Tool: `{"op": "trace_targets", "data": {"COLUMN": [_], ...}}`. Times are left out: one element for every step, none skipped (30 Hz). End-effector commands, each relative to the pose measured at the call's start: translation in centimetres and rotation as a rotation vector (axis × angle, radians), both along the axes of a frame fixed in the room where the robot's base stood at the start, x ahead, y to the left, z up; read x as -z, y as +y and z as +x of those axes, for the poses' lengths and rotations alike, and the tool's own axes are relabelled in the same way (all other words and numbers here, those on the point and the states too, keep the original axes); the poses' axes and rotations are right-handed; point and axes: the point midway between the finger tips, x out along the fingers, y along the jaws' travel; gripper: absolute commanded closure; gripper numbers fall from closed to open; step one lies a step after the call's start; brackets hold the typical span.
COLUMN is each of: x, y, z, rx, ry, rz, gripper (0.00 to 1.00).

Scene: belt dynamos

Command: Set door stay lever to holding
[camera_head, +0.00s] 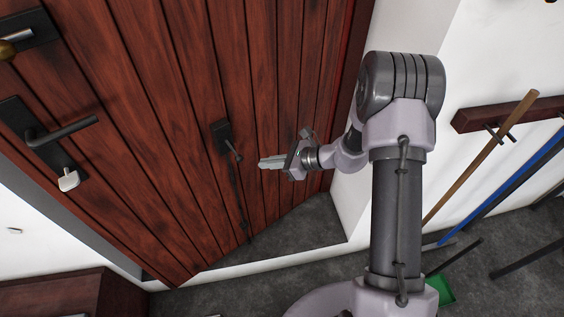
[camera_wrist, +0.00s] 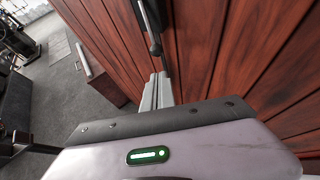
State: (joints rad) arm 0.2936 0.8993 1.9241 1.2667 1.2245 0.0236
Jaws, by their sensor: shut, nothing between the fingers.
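The door stay lever (camera_head: 233,149) is a dark lever with a small knob, on a black plate (camera_head: 221,131) low on the red-brown plank door (camera_head: 190,90). A thin dark rod runs down the door below it. My gripper (camera_head: 263,163) is shut and empty, just right of the lever in the head view, apart from it as far as I can tell. In the wrist view the lever's dark knob (camera_wrist: 155,49) shows just beyond the shut fingers (camera_wrist: 157,88). I cannot tell which setting the lever is in.
A black door handle (camera_head: 62,131) with a pale thumb-turn (camera_head: 68,181) is on the door's left part. A wall rack (camera_head: 490,115) with several leaning poles stands at the right. The grey floor (camera_head: 300,232) below the door looks clear.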

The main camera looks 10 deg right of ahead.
Motion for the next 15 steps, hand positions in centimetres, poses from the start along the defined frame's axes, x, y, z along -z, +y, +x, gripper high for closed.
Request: {"op": "trace_targets", "data": {"x": [0.8,0.9,0.7,0.6,0.6,0.5,0.5,0.4,0.4,0.4,0.4,0.3,0.3,0.3,0.3], "y": [0.9,1.4,2.0,2.4,2.8,3.2,3.5,3.7,4.0,4.1,4.2,4.3,4.4,4.4,4.4], "z": [0.4,0.6,1.0,1.2,1.4,1.7,1.9,2.0,2.2,2.2,2.3,2.3,2.4,2.4,2.4], "rx": [-0.003,-0.003,-0.002,-0.004,-0.003,-0.001,-0.002,-0.002,-0.002,-0.001,-0.001,-0.001,0.000,0.000,0.000], "ry": [0.001,0.000,0.000,0.000,-0.001,0.000,-0.001,-0.001,-0.001,0.000,0.000,0.000,0.001,0.001,0.001], "rz": [-0.001,0.000,0.000,0.000,0.000,0.000,-0.001,-0.001,-0.001,0.000,0.000,0.000,0.000,0.000,0.000], "gripper": [1.00,1.00,1.00,1.00,1.00,1.00,1.00,1.00,1.00,1.00,1.00,1.00,1.00,1.00,1.00]}}
